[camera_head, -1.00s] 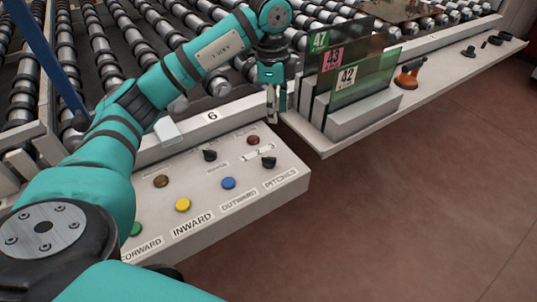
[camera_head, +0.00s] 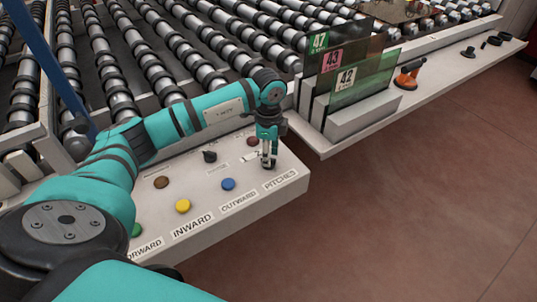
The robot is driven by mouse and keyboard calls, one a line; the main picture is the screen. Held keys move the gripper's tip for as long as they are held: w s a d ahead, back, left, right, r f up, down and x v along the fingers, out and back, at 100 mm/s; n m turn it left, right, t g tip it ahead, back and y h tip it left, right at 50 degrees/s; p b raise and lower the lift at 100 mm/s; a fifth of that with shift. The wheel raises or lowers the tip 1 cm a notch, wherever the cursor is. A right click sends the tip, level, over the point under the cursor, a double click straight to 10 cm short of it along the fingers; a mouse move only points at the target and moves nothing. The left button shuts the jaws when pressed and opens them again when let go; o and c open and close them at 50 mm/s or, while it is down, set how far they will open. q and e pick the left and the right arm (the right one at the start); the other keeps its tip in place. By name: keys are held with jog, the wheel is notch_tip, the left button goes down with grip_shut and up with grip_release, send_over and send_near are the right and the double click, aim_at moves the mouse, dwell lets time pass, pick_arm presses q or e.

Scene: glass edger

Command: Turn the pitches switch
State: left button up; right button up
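The control panel (camera_head: 225,212) is a white slanted box at the centre left with labelled buttons and knobs. The PITCHES label (camera_head: 280,180) is at its right end. The black pitches switch above that label is mostly hidden by my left gripper (camera_head: 268,164). That gripper points down with its fingertips right at the switch. I cannot tell whether the fingers are closed on it or only around it. My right gripper is not in view.
A second black knob (camera_head: 210,156), a blue button (camera_head: 228,184), a yellow button (camera_head: 183,205) and a brown button (camera_head: 161,182) are on the panel. Glass sheets (camera_head: 365,78) stand in a rack close by on the right. Rollers fill the back. Floor is clear at right.

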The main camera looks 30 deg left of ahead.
pick_arm(q)
jog(key=shift+f, duration=0.55)
grip_shut()
